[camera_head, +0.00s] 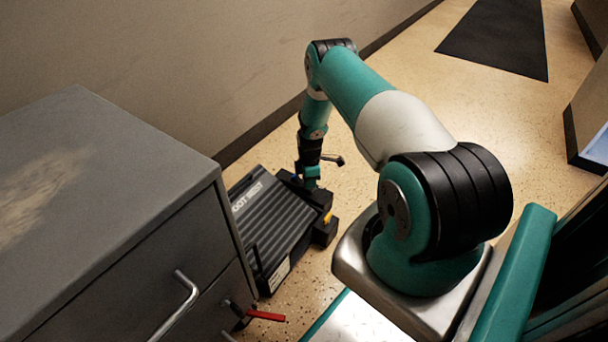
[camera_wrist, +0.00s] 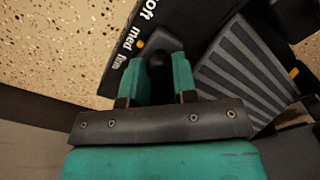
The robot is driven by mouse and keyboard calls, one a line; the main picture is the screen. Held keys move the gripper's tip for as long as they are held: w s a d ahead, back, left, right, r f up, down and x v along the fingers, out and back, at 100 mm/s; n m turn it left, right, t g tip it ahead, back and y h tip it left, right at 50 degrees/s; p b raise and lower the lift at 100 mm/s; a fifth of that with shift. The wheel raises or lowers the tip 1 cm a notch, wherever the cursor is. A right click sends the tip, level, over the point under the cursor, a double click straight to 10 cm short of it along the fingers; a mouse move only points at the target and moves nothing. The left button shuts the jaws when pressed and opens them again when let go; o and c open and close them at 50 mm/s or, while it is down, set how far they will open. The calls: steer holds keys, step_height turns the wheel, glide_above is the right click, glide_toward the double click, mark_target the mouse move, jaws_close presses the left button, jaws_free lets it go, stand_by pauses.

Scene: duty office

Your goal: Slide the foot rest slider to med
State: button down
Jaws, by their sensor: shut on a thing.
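The foot rest (camera_head: 272,222) is a dark ribbed pedal unit on the floor beside the grey cabinet. Its ribbed plate (camera_wrist: 246,72) also shows at the right in the wrist view. Its edge strip (camera_wrist: 128,52) carries the words soft, med and firm, with a small orange mark by med. My gripper (camera_head: 311,180) reaches down at the far end of the foot rest. In the wrist view its teal fingers (camera_wrist: 158,66) are shut on the dark slider knob (camera_wrist: 157,75), beside the med and firm labels. The fingers partly hide the slot, so the exact setting is unclear.
The grey cabinet (camera_head: 110,190) stands close at the left, with a protruding drawer handle (camera_head: 176,306). A red-handled item (camera_head: 265,316) shows low by the cabinet. The wall (camera_head: 200,70) is behind the foot rest. Speckled floor is open toward the dark mat (camera_head: 497,38).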

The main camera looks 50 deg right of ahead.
steer(key=c, duration=1.2)
jaws_free()
steer(key=shift+r, duration=0.1)
step_height(320, 180, up, 17)
steer(key=p, duration=0.8)
steer(key=shift+r, duration=0.15)
